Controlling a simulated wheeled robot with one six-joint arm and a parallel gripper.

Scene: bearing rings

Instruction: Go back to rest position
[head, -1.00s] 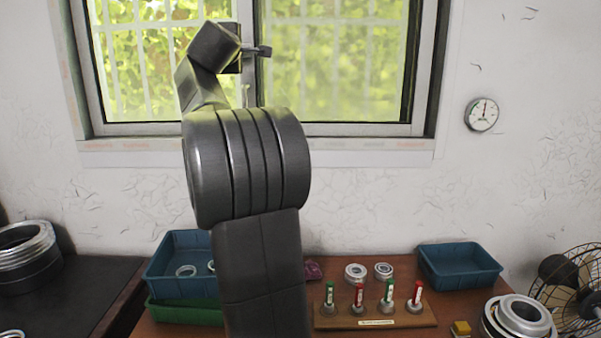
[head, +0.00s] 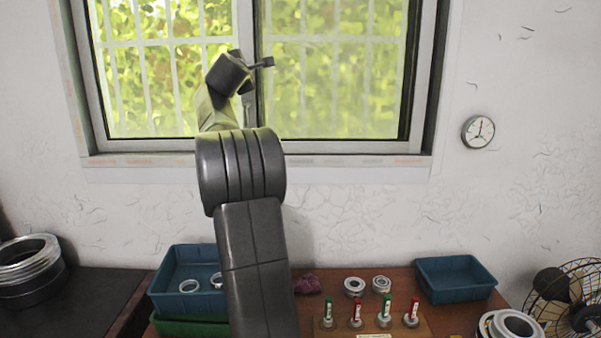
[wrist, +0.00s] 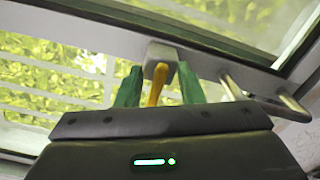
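My arm rises in the middle of the head view, with my gripper (head: 262,63) at its top, in front of the window's middle frame. In the wrist view my gripper (wrist: 158,78) has two green fingers standing apart. A yellow piece (wrist: 156,86) shows between them, below a grey block (wrist: 163,54) on the window frame. Gaps show on both sides of the yellow piece, so the fingers do not appear to grip it. How far it is from the fingers I cannot tell.
The window (head: 340,80) and its sill (head: 330,161) are behind my arm. Below, the brown table (head: 310,310) bears a blue tray with rings (head: 170,280), an empty blue tray (head: 455,283), bearings (head: 355,286) and red and green markers. A fan (head: 570,300) stands at right.

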